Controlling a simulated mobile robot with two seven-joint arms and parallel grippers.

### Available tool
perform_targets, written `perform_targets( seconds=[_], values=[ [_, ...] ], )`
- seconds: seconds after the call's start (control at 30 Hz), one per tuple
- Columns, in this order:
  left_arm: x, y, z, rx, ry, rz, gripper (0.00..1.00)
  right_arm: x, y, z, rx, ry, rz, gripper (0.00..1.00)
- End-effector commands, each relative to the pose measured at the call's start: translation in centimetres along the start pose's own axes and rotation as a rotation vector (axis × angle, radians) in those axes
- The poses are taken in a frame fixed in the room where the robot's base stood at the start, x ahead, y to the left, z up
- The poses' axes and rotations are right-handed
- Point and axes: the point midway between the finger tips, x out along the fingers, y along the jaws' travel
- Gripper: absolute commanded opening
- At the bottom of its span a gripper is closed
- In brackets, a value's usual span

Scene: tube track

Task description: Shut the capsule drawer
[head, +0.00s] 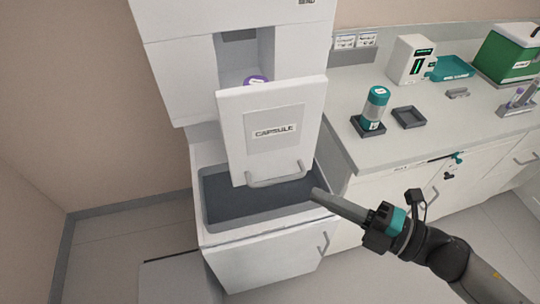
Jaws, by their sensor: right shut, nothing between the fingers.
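The capsule drawer (245,107) stands out from the white machine (175,55), so it is open. Its white front carries a plate reading CAPSULE, and a bar handle (276,180) runs along its lower edge. A purple-topped capsule (256,80) shows just above the drawer front; the rest of it and the drawer's inside are hidden. My right gripper (320,196) is shut and empty, its fingertips to the right of and a little below the handle, apart from it in the picture. My left gripper is not in view.
Below the drawer is a grey open basin (230,206) in the white base cabinet. To the right, a counter (385,148) holds a teal-capped jar (374,105), a small dark tray (409,117), a white device (410,62) and a green box (506,55). The floor at left is mostly clear.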

Motion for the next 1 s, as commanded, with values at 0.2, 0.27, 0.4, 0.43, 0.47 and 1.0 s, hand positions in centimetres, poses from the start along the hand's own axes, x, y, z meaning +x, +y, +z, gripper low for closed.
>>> perform_targets(
  seconds=[0.2, 0.27, 0.4, 0.43, 0.47, 1.0],
  values=[
    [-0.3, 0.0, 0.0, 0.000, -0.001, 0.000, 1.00, 1.3, 0.5, -0.4, -0.016, 0.019, 0.006, 0.00],
    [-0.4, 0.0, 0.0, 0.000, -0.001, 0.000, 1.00, 2.0, 0.5, -0.4, -0.015, 0.018, 0.005, 0.00],
    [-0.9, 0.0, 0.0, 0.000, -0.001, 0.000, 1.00, 4.2, 0.7, -0.4, -0.014, 0.016, 0.008, 0.00],
    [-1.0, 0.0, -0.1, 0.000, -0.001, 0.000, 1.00, 4.7, 0.7, -0.4, -0.014, 0.016, 0.007, 0.00],
    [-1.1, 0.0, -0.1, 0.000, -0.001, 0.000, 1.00, 5.2, 0.7, -0.4, -0.016, 0.017, 0.007, 0.00],
    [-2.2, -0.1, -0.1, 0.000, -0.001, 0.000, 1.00, 12.5, 0.5, 1.8, -0.013, 0.014, 0.005, 0.00]
  ],
)
